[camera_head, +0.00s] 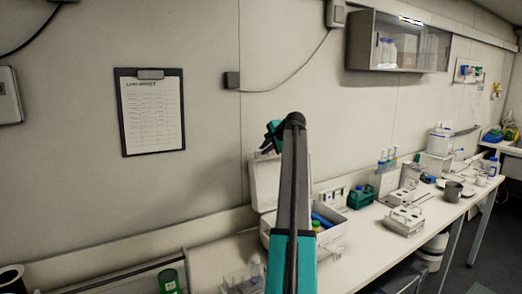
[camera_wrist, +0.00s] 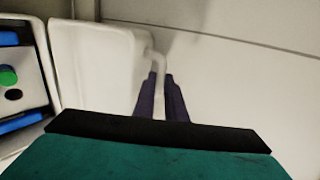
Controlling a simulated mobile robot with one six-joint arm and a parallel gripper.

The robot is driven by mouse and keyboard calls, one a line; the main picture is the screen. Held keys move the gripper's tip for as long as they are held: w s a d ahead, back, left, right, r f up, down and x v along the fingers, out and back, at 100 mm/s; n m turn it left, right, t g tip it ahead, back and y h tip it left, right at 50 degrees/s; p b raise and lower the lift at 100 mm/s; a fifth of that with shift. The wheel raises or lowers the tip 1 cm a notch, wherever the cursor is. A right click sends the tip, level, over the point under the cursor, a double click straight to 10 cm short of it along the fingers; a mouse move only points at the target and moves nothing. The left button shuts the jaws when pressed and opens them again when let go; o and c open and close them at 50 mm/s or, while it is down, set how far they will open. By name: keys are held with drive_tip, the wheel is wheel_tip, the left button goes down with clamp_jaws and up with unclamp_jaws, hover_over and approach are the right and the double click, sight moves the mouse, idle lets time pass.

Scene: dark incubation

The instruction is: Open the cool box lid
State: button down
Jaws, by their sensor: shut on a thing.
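The white cool box (camera_head: 334,235) stands on the bench, partly hidden behind my arm. Its lid (camera_head: 266,182) is raised and stands roughly upright at the box's back left. The lid also shows in the wrist view (camera_wrist: 92,65), beside the open box with blue and green items inside. My gripper (camera_wrist: 161,78) is shut on the pale lid handle (camera_wrist: 158,62), with a dark finger on each side of it. In the head view my gripper (camera_head: 267,150) is at the lid's top edge, partly hidden by my arm.
A green rack (camera_head: 361,197) and white tube racks (camera_head: 404,220) stand right of the box. A green can (camera_head: 169,281) is at front left. The wall with a clipboard (camera_head: 152,112) is close behind the lid.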

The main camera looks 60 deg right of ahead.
drive_tip(key=shift+w+d+r, duration=0.15)
drive_tip(key=shift+d+r, duration=0.05)
drive_tip(key=shift+r, duration=0.6)
drive_tip(key=c, duration=2)
unclamp_jaws()
drive_tip(key=shift+o, duration=0.9)
drive_tip(key=shift+a+f, duration=0.1)
drive_tip(key=shift+s+f, duration=0.15)
drive_tip(key=shift+s, duration=0.05)
drive_tip(key=b+v, duration=0.4)
drive_tip(key=v, duration=1)
drive_tip(key=shift+f, duration=0.1)
